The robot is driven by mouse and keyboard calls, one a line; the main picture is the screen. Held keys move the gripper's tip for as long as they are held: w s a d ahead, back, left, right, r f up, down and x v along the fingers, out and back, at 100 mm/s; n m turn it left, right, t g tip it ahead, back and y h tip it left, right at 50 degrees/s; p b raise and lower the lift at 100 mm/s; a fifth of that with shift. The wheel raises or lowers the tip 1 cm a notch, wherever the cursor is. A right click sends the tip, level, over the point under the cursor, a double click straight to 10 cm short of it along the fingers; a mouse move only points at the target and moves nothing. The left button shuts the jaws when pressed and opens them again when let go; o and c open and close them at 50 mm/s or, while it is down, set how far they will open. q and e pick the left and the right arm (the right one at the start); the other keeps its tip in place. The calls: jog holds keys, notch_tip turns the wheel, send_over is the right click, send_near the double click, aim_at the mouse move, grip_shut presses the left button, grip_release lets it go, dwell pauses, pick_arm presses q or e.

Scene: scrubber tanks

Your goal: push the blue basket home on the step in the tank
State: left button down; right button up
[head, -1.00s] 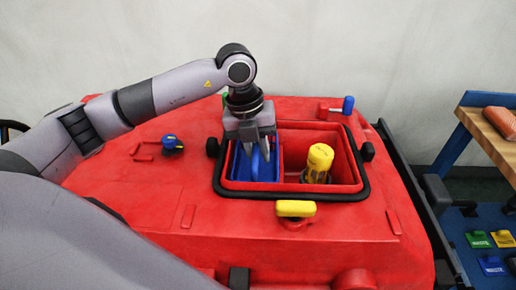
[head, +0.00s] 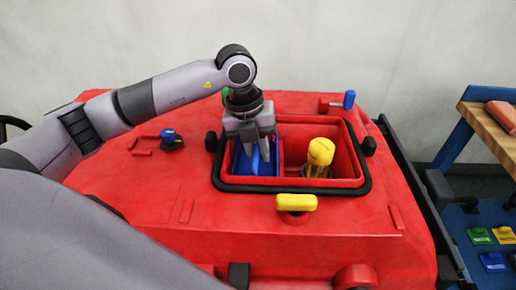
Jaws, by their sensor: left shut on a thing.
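The blue basket (head: 257,169) sits in the left compartment of the open red tank (head: 330,182), low between its walls. My left gripper (head: 254,156) reaches down into the tank from above, with its fingers shut on the upper part of the basket, apparently its handle. The fingers and wrist hide the back of the basket. The step under the basket is hidden, so I cannot tell whether the basket touches it. My right gripper is not in view.
A yellow-capped float or filter (head: 320,153) stands in the right compartment. A black rim surrounds the opening. A yellow knob (head: 296,202), a blue knob (head: 172,139) and a blue lever (head: 349,99) stand on the red top. A wooden-topped bench (head: 488,125) is at right.

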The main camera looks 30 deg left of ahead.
pick_arm(q)
jog(key=shift+f, duration=0.3)
jog(key=shift+f+b, duration=0.45)
jog(key=shift+f, duration=0.05)
dwell(0.4)
jog(key=shift+r, duration=0.2)
dwell(0.3)
jog(key=shift+c, duration=2.4)
grip_release()
jog(key=shift+s, duration=0.1)
jog(key=shift+d, duration=0.15)
jog(key=shift+r, duration=0.1)
jog(key=shift+c, duration=0.2)
